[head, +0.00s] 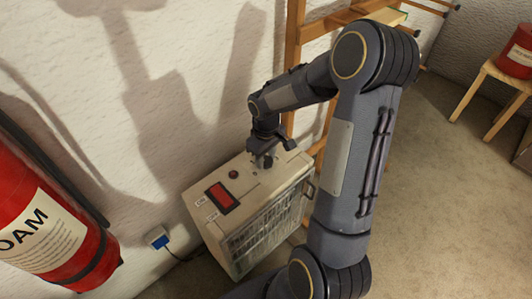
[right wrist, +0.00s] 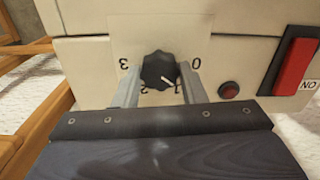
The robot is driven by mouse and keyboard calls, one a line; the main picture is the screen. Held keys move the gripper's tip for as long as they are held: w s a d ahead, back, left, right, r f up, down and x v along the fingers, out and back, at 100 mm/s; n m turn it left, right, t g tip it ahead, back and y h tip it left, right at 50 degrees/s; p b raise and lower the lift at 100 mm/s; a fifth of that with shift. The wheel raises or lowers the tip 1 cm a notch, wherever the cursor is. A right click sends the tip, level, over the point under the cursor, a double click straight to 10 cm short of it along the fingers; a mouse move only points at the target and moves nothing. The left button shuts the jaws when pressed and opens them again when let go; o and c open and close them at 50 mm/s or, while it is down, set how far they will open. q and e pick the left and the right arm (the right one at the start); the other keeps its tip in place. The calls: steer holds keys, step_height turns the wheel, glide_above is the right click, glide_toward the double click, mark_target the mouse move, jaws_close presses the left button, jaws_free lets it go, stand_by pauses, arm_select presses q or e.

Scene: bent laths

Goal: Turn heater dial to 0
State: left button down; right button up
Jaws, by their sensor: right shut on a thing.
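The heater (head: 206,187) is a cream box with a barred front, standing on the floor by the wall. Its black ribbed dial (right wrist: 157,69) sits on a pale plate marked 0, 1, 2 and 3. The dial's white pointer line aims down and right, near the 1; the 0 is farther up on the right. My right gripper (right wrist: 160,74) is shut on the dial, one finger at each side. In the head view my right gripper (head: 265,156) is at the heater's top, hiding the dial. My left gripper is not in view.
A red switch (head: 221,196) and a small red lamp (head: 234,174) are on the heater's top. A red foam extinguisher (head: 45,215) is at the left. A wooden ladder-like frame (head: 293,45) stands behind the heater. A stool (head: 490,90) bears a red bucket (head: 519,52).

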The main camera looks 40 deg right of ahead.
mark_target(266, 160)
steer(key=n+p, duration=0.2)
steer(key=n, duration=0.2)
steer(key=shift+r, duration=0.1)
steer(key=shift+n+p, duration=0.65)
steer(key=shift+n, duration=1.25)
steer(key=o, duration=1)
step_height(266, 160, up, 8)
steer(key=shift+f+p, duration=0.2)
steer(key=shift+p, duration=0.75)
